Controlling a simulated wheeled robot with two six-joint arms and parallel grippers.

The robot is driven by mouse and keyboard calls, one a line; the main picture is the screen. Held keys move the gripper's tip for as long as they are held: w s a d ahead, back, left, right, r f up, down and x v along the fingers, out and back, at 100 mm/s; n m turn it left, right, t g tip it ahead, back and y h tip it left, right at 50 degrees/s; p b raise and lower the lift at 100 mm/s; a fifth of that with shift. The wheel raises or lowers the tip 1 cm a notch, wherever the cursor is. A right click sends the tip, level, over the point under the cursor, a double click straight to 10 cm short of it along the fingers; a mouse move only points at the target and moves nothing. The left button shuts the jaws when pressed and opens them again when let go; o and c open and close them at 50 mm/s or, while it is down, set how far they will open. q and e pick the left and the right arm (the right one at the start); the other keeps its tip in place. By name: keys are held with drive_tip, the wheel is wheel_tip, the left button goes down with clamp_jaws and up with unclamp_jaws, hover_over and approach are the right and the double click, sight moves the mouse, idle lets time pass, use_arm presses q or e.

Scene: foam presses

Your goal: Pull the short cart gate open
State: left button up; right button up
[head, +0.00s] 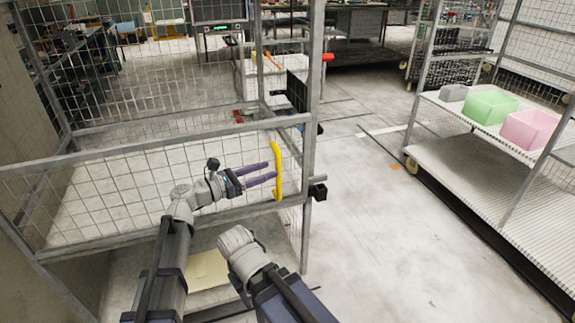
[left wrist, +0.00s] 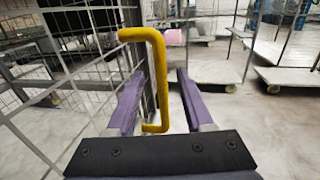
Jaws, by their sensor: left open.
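The short cart gate (head: 120,137) is a grey-framed wire mesh panel across the front of the mesh cart at left, and it looks closed. Its yellow upright bar handle (head: 277,168) is near its right end. My left gripper (head: 273,181) is at the handle with its purple fingers pointing right. In the left wrist view the yellow handle (left wrist: 158,80) stands between the two open fingers (left wrist: 158,100), apparently not clamped. The gate's mesh (left wrist: 85,50) is to the left there. My right gripper is not in view; only part of my right arm shows.
A black latch-like block (head: 319,188) sits on the cart's right post (head: 313,90). A shelf cart (head: 465,165) at right carries a green bin (head: 488,105) and a pink bin (head: 528,128). Open floor (head: 375,230) lies between the carts.

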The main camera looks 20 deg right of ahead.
sight(288, 164)
use_arm(q)
drive_tip(key=shift+x, duration=3.9)
clamp_jaws()
